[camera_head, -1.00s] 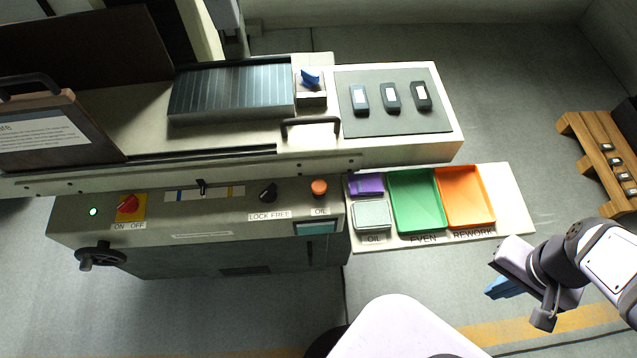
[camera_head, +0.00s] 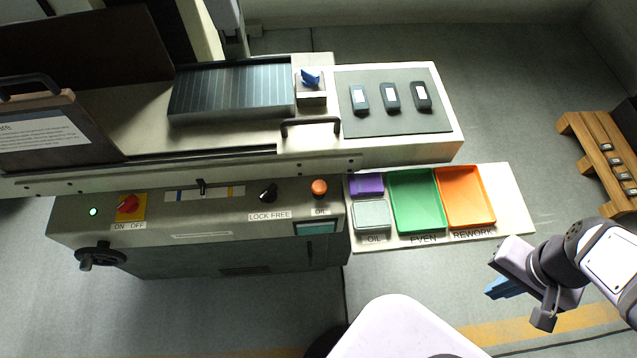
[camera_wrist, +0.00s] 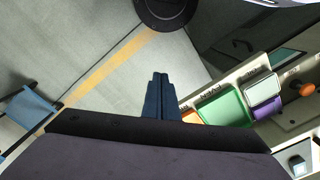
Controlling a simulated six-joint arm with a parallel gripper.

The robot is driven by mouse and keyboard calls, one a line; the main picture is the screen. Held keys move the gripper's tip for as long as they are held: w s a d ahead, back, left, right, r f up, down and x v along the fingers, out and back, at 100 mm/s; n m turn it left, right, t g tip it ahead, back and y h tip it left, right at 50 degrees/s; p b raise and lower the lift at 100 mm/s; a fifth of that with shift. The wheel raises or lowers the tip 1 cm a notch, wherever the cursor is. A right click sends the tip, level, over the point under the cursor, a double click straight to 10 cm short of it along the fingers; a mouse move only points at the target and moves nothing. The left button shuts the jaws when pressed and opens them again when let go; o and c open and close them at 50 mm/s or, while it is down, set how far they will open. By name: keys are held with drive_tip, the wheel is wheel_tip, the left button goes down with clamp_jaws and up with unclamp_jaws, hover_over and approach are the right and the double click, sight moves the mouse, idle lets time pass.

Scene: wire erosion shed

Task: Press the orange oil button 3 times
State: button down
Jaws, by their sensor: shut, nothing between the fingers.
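The orange oil button (camera_head: 319,187) is a round knob on the machine's front panel, above a label reading OIL. It stands right of the black LOCK FREE knob. In the wrist view the orange button (camera_wrist: 306,89) shows at the right edge. My gripper (camera_head: 497,291) is at the lower right in the head view, over the floor, well away from the button and touching nothing. Its blue fingers (camera_wrist: 158,97) are shut together with nothing between them.
A shelf right of the panel holds a purple block (camera_head: 367,184), a grey oil tray (camera_head: 371,215), a green tray (camera_head: 397,178) and an orange tray (camera_head: 491,216). A red switch (camera_head: 127,204) and a handwheel (camera_head: 99,257) are on the left. Open floor lies in front.

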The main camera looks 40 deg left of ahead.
drive_tip(key=shift+w, duration=0.1)
drive_tip(key=w+a+m+t+y+p, duration=0.15)
drive_tip(key=w+a+m+p, duration=0.3)
drive_tip(key=a, duration=0.65)
drive_tip(key=w+a+m+t+y+p, duration=0.1)
drive_tip(key=w+a+m+t+p, duration=0.3)
drive_tip(key=a, duration=0.6)
drive_tip(key=s+a+m+y+p, duration=0.2)
drive_tip(key=s+a+m, duration=0.1)
drive_tip(key=a, duration=0.7)
drive_tip(key=s+a+m+y+p, duration=0.3)
drive_tip(key=s+a+m, duration=0.1)
drive_tip(key=a, duration=0.7)
drive_tip(key=shift+s+a+r, duration=0.3)
drive_tip(key=shift+s+r, duration=0.15)
drive_tip(key=shift+s, duration=0.4)
drive_tip(key=shift+f+g, duration=0.1)
drive_tip(key=shift+g, duration=0.15)
drive_tip(key=b, duration=0.5)
hover_over(321, 190)
wheel_tip(321, 190, down, 7)
drive_tip(key=shift+f, duration=0.15)
drive_tip(key=shift+f+b, duration=0.65)
drive_tip(key=shift+b, duration=0.05)
